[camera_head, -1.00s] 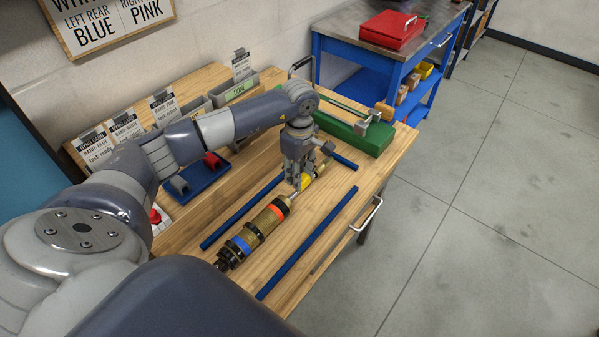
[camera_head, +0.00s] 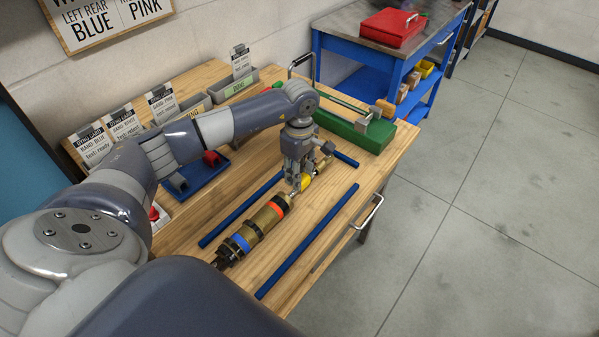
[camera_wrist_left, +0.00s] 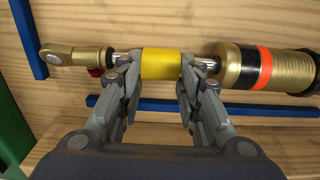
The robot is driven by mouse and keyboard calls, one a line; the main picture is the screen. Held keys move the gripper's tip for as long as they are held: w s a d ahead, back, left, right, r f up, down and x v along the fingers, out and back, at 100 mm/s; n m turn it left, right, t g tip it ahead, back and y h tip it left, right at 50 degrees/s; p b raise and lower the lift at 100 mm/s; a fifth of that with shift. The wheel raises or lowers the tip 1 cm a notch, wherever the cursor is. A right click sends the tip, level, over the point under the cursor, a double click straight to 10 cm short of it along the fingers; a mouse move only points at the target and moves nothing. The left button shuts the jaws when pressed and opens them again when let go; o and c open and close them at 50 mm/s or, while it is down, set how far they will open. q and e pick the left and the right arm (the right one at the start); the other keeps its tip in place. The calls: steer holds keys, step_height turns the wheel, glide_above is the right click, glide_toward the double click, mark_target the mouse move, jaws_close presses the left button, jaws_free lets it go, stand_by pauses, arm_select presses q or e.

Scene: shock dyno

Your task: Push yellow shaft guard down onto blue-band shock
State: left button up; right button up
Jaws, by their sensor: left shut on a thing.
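The blue-band shock (camera_head: 258,230) lies on its side on the wooden bench, with a gold body, an orange band and a blue band. The yellow shaft guard (camera_wrist_left: 162,64) is around its bare shaft, between the gold end eye (camera_wrist_left: 75,57) and the body (camera_wrist_left: 268,68). A short length of shaft shows on each side of the guard in the left wrist view. My left gripper (camera_head: 300,185) is over the shaft, shut on the guard, with a finger at each end of it (camera_wrist_left: 161,80). My right gripper is in neither view.
Blue rails (camera_head: 308,240) lie on the bench on both sides of the shock. A green device (camera_head: 355,132) stands at the bench's far end. A blue tray (camera_head: 205,172), cards and bins line the wall side. Clear floor lies to the right.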

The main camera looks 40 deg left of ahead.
arm_select(q)
steer(key=shift+f, duration=0.2)
stand_by(0.4)
steer(key=o, duration=0.8)
steer(key=shift+o, duration=0.2)
steer(key=shift+r, duration=0.1)
step_height(320, 180, up, 12)
